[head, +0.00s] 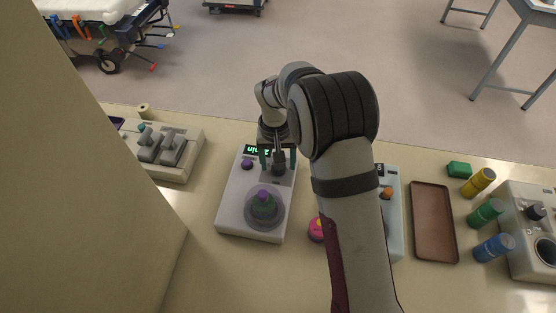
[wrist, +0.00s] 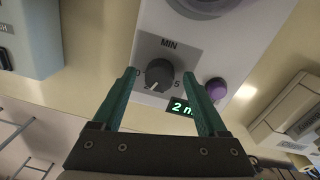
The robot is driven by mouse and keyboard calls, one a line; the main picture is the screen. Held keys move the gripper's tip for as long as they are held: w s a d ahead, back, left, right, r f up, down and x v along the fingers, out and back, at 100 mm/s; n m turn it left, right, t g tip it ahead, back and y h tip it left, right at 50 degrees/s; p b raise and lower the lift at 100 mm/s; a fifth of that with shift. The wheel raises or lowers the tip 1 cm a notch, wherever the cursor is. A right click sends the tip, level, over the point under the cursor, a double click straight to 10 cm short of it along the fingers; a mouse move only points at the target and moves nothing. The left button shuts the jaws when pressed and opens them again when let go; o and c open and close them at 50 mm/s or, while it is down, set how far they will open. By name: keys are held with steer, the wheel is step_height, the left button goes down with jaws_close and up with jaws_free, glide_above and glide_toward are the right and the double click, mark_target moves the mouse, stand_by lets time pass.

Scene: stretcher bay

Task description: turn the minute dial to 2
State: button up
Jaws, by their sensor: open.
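The minute dial (wrist: 159,74) is a dark round knob on a grey patch marked MIN, with 0 and 5 at its sides. It sits on a white device (head: 232,204). The green display (wrist: 183,107) beside it shows a 2, its right part covered by a finger; it also shows in the head view (head: 254,150). My gripper (wrist: 162,72) is open, its green fingers on either side of the dial in the wrist view. No contact with the dial shows. In the head view my gripper (head: 278,159) is over the dial, which is partly hidden.
A purple button (wrist: 216,88) is close to one finger. A pink object (head: 316,230), a blue-grey device (head: 394,215) and a brown tray (head: 433,224) stand to the right.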

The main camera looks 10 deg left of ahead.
step_height(320, 180, up, 16)
steer(key=shift+a, duration=0.35)
steer(key=shift+s+f, duration=0.1)
steer(key=s+d+r+m+y, duration=0.1)
steer(key=s+d+r+m, duration=0.15)
steer(key=s+d, duration=0.55)
steer(key=s+d+r+m+y, duration=0.1)
steer(key=s+d+m, duration=0.2)
steer(key=s+d, duration=0.55)
steer(key=s+f+m, duration=0.2)
steer(key=s+f, duration=0.1)
steer(key=s, duration=0.9)
steer(key=shift+a+f, duration=0.25)
steer(key=shift+a, duration=0.05)
steer(key=shift+w, duration=0.1)
